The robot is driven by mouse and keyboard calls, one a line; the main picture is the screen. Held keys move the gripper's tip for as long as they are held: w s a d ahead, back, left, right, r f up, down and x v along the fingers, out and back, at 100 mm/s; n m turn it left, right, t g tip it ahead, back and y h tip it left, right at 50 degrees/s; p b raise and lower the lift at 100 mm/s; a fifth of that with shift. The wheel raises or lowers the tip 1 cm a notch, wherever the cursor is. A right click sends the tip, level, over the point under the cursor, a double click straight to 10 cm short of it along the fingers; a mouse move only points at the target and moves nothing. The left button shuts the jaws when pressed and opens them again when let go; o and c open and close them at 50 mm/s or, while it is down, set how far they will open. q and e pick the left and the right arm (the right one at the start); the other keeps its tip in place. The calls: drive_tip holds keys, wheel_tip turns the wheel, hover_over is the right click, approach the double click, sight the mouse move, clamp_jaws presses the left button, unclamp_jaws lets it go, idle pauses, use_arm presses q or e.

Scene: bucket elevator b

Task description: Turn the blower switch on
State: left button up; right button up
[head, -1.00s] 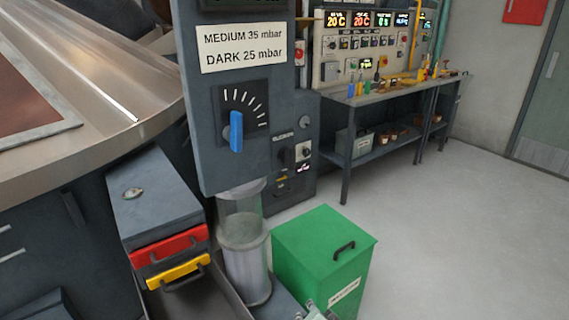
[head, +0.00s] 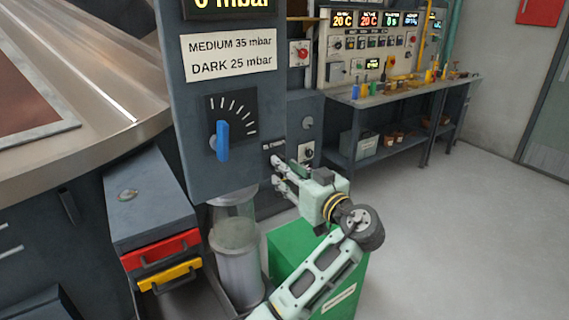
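I cannot tell whether the fingertips touch the switch. A dark round knob (head: 307,152) shows just right of the fingers.
A blue-handled dial (head: 222,141) sits on the panel left of my gripper. A green bin (head: 290,250) stands below my arm, beside a clear cylinder (head: 237,265). Red (head: 160,248) and yellow (head: 170,273) handled drawers are at lower left. The floor at right is clear.

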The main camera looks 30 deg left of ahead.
use_arm(q)
drive_tip(key=shift+x, duration=0.95)
drive_tip(key=shift+c, duration=0.3)
clamp_jaws()
